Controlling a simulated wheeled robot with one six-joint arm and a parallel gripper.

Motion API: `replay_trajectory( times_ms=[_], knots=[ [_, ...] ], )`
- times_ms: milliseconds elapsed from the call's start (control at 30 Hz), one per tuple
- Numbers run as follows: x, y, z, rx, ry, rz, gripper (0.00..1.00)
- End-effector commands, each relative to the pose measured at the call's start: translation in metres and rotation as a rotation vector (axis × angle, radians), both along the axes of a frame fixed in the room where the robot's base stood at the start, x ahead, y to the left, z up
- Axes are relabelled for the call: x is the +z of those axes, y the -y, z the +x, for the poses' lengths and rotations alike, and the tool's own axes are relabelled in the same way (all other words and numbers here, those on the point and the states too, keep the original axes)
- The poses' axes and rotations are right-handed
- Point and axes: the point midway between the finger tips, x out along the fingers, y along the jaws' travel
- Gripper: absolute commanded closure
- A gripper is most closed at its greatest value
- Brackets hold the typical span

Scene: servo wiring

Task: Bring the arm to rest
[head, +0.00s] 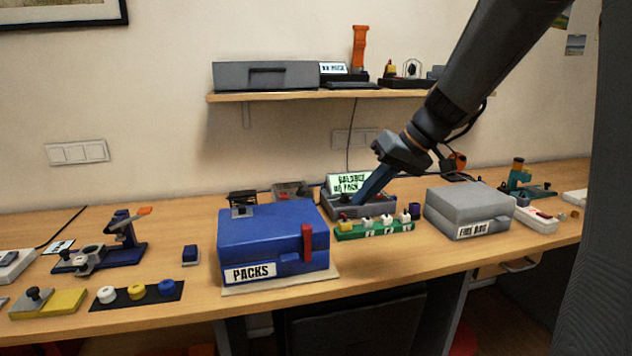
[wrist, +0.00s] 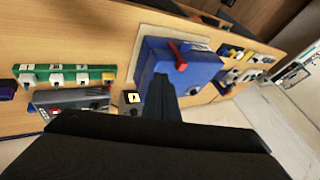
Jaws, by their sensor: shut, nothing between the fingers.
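My gripper (head: 360,194) is shut and empty. In the head view it hangs from my arm at the upper right, its tip in front of the small grey device with a lit green screen (head: 348,183). In the wrist view my gripper (wrist: 163,80) points toward the blue box with a red latch (wrist: 205,72), overlapping it in the picture. I cannot tell the gap. The blue box (head: 262,250), labelled PACKS, stands closed on the bench, left of the gripper in the head view.
A green strip with white connectors (head: 375,230) lies just below the gripper in the head view. A grey box (head: 470,211) stands to its right. A wall shelf (head: 300,96) carries a grey case. Small fixtures fill the left of the bench (head: 170,220).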

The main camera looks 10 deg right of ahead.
Motion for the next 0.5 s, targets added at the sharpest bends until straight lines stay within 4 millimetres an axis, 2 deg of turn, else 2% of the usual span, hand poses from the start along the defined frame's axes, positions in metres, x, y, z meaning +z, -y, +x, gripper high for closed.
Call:
replay_trajectory(
  times_ms=[67,167,300,400,500],
  knots=[
    [-0.016,-0.005,-0.013,-0.014,-0.047,-0.026,1.00],
    [-0.052,-0.013,-0.046,-0.057,-0.146,-0.102,1.00],
    [-0.112,-0.018,-0.111,-0.135,-0.279,-0.266,1.00],
    [-0.143,-0.018,-0.152,-0.182,-0.320,-0.372,1.00],
    [-0.163,-0.017,-0.181,-0.209,-0.326,-0.442,1.00]
  ],
)
